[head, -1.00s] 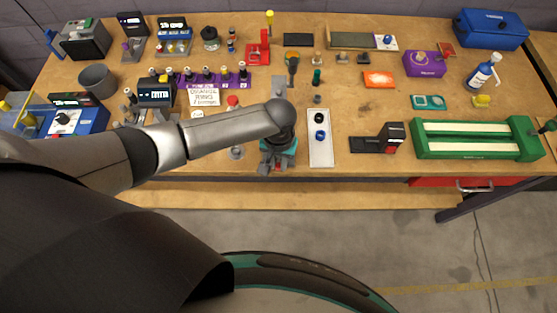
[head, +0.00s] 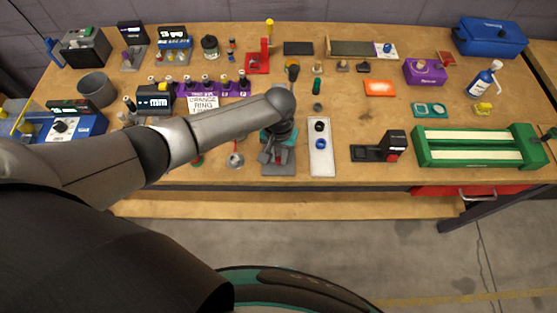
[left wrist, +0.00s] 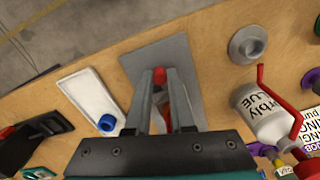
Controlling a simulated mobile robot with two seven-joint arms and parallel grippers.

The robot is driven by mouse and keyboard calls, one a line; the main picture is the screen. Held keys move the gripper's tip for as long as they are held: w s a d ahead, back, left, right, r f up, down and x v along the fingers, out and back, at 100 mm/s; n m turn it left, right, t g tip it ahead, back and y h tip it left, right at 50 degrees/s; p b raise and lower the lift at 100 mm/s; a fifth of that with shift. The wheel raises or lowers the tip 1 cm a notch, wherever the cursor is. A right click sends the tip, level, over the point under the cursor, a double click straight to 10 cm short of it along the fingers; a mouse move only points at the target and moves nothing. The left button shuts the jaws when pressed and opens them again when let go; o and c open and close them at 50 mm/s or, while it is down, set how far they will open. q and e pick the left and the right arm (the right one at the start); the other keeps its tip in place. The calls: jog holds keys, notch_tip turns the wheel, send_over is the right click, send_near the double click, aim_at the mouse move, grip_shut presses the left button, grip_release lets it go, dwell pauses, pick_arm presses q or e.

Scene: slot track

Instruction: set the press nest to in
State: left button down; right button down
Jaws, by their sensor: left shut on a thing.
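My left gripper (head: 270,155) is low over a grey plate (head: 279,168) near the front edge of the table. In the left wrist view its two fingers (left wrist: 161,80) are closed around a small red knob (left wrist: 160,74) above the grey plate (left wrist: 197,62). I take the plate and knob to be the press nest's slide. My wrist and fingers hide most of the rest of the press, so its exact position along its track cannot be told. My right gripper is not in view.
A pale tray with a blue ring (head: 321,144) stands just right of the plate. A grey round piece (head: 235,160) stands to its left, and a white glue bottle (left wrist: 265,112) shows in the wrist view. A black and red device (head: 380,150) stands further right.

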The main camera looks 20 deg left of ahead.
aim_at(278, 159)
pick_arm(q)
jog(key=c, duration=0.8)
grip_release()
jog(key=shift+o, duration=0.2)
notch_tip(278, 159, up, 15)
jog(key=p, duration=0.3)
